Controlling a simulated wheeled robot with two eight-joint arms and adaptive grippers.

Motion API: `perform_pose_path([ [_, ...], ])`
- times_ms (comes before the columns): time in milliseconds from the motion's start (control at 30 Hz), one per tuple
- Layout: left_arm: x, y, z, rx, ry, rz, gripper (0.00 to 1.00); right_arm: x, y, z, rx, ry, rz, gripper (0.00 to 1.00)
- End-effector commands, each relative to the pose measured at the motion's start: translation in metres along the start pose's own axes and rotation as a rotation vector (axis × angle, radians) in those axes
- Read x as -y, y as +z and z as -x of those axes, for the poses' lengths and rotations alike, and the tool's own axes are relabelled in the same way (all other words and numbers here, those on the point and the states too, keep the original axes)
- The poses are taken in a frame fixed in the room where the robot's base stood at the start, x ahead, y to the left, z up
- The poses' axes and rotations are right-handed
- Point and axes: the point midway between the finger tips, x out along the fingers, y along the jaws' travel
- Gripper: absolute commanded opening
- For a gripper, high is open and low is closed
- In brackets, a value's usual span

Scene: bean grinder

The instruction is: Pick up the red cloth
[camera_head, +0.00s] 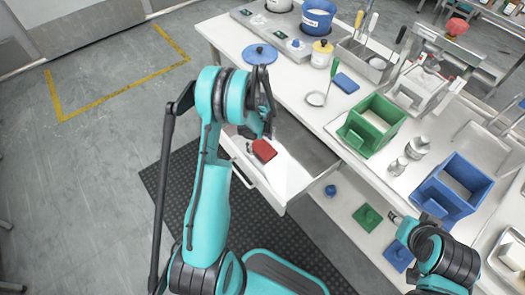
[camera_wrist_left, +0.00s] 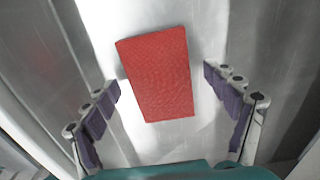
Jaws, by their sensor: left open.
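The red cloth (camera_head: 264,150) lies flat in an open white drawer (camera_head: 286,180) under the table's front edge. In the left wrist view the cloth (camera_wrist_left: 158,75) is a textured red rectangle, slightly tilted, on the shiny drawer floor.
A dark mat (camera_head: 165,180) covers the floor.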

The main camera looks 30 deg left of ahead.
Motion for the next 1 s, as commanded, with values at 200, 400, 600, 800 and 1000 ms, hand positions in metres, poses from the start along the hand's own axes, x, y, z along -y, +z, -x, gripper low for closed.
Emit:
perform_pose_path([
  [200,0.0,0.0,0.001,0.0,0.0,0.0,0.76,0.0,-0.001,0.001,0.0,0.0,0.0,0.4],
  [400,0.0,0.0,0.001,0.0,0.0,0.0,0.39,0.0,-0.001,0.001,0.0,0.0,0.0,0.4],
  [600,0.0,0.0,0.001,0.0,0.0,0.0,0.39,0.0,-0.001,0.001,0.0,0.0,0.0,0.4],
  [800,0.0,0.0,0.009,0.0,0.0,0.0,0.39,0.0,-0.003,0.004,0.0,0.0,0.0,0.4],
  [1000,0.0,0.0,0.038,0.0,0.0,0.0,0.39,0.0,-0.012,0.016,0.0,0.0,0.0,0.4],
])
